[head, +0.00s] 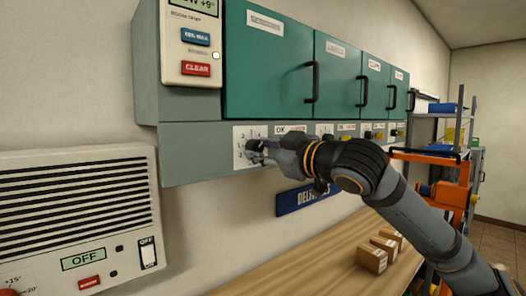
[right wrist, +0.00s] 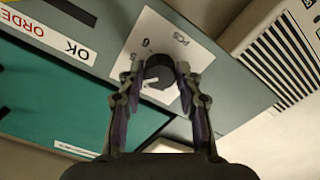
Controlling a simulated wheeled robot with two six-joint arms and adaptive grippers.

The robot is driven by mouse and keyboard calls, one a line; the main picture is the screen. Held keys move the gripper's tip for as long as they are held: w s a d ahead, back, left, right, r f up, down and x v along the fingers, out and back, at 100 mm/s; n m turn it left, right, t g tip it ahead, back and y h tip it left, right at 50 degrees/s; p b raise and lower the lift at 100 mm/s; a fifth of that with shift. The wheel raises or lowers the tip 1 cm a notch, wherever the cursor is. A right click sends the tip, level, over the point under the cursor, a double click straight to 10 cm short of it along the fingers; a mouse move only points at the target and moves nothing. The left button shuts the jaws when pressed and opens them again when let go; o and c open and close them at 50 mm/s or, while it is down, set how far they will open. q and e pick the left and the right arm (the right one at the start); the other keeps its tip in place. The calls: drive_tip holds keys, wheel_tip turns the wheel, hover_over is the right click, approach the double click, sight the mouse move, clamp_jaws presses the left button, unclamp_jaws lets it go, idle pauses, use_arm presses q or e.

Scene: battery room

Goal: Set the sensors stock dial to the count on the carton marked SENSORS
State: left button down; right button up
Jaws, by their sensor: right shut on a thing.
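My right gripper (head: 262,150) reaches in from the right to the leftmost dial plate (head: 239,133) under the teal cabinets. In the right wrist view its two fingers (right wrist: 160,82) are closed on either side of a round dark dial knob (right wrist: 158,68) with a white pointer mark. The white plate (right wrist: 148,30) behind the knob has numbers and small lettering, shown tilted. The number at the pointer is hidden by the fingers. Small brown cartons (head: 372,258) stand on the bench; I cannot read a SENSORS mark or count on them. My left gripper is not in view.
Teal cabinet doors (head: 268,70) with black handles hang above the dial strip; their labels are too small to read. A control box (head: 190,45) with blue and red CLEAR buttons is at upper left. A vent unit (head: 75,200) reading OFF is at left. An orange cart (head: 440,180) stands right.

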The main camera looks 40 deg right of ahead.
drive_tip(key=m, duration=0.4)
drive_tip(key=shift+f+m, duration=0.1)
drive_tip(key=shift+m, duration=0.2)
drive_tip(key=m+b, duration=0.1)
drive_tip(key=m, duration=0.2)
drive_tip(key=shift+a+m, duration=0.15)
drive_tip(key=shift+m, duration=0.25)
drive_tip(key=m, duration=0.3)
drive_tip(key=shift+b, duration=0.3)
drive_tip(key=shift+m+b, duration=0.35)
drive_tip(key=shift+m, duration=1.85)
drive_tip(key=o, duration=1.2)
drive_tip(key=shift+c, duration=0.2)
